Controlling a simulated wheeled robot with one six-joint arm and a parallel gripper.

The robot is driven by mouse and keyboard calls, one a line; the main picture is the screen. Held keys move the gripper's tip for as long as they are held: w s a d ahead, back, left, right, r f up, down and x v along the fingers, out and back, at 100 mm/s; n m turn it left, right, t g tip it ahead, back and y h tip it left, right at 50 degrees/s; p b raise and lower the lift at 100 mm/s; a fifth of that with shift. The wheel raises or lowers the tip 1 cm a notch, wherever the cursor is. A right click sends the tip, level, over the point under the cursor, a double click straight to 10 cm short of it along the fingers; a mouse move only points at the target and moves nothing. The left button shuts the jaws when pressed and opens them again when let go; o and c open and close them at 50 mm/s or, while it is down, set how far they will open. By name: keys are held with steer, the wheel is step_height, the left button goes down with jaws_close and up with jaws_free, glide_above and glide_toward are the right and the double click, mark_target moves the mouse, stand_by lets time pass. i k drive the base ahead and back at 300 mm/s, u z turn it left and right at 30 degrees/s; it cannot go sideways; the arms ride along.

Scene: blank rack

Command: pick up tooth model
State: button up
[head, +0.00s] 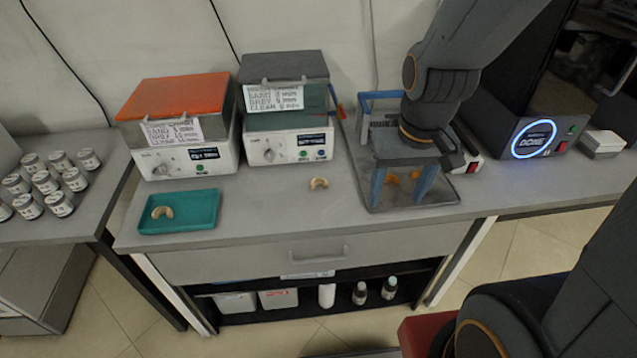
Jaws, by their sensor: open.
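My gripper (399,200) points down over a dark metal tray (446,192), its two blue fingers spread apart. Behind and between the fingers, orange pieces (391,179) show on the tray, partly hidden by my gripper; I cannot tell whether they touch it. A tan, arch-shaped tooth model (319,183) lies on the bare bench to the left of my gripper. Another tan arch-shaped tooth model (162,212) lies in a teal tray (203,222) at the bench's left front.
Two boxy machines, one with an orange lid (175,95) and one with a grey lid (283,66), stand at the back left. A dark machine (535,140) reading DONE stands right. Several jars (45,182) fill the left table. The bench's front middle is clear.

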mark_target(317, 181)
steer(key=u, duration=2.05)
steer(key=i, duration=0.4)
steer(key=z, duration=3.05)
